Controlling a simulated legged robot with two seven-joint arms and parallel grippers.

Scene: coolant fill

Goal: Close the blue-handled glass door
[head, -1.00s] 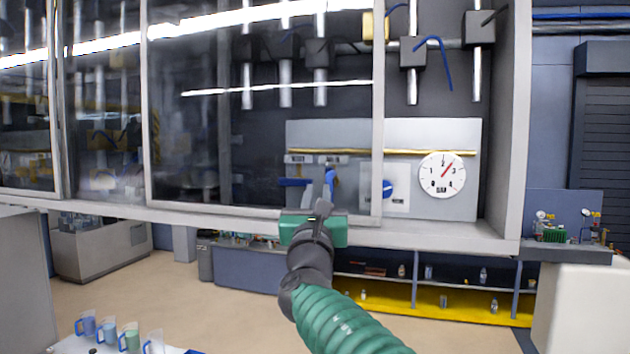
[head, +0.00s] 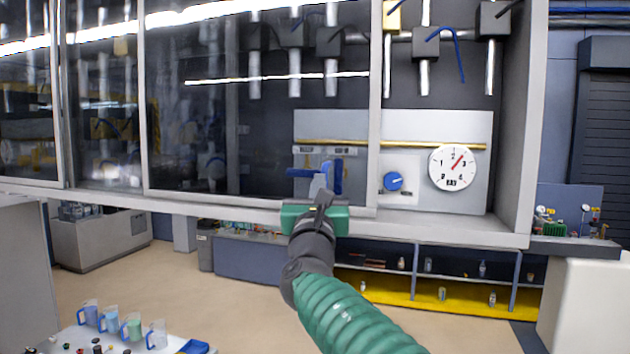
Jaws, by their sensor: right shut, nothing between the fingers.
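The front glass door (head: 262,110) is a grey-framed pane on the wall cabinet. Its right frame edge (head: 374,100) stands short of the cabinet's right wall (head: 524,120), leaving an unglazed gap. Blue handle-like parts (head: 336,176) show just above and behind my right gripper; I cannot tell whether they are on the door or behind the glass. My right gripper (head: 321,186) is shut with nothing held, in front of the door's lower right part. Whether its fingers touch the glass or blue parts is unclear. My left gripper is out of view.
The gap shows a white gauge (head: 453,167), a blue knob (head: 393,181) and blue-levered valves (head: 440,47). The cabinet's bottom ledge (head: 440,230) runs below. A table with cups (head: 133,326) is at lower left; a yellow-floored shelf (head: 430,297) is beyond.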

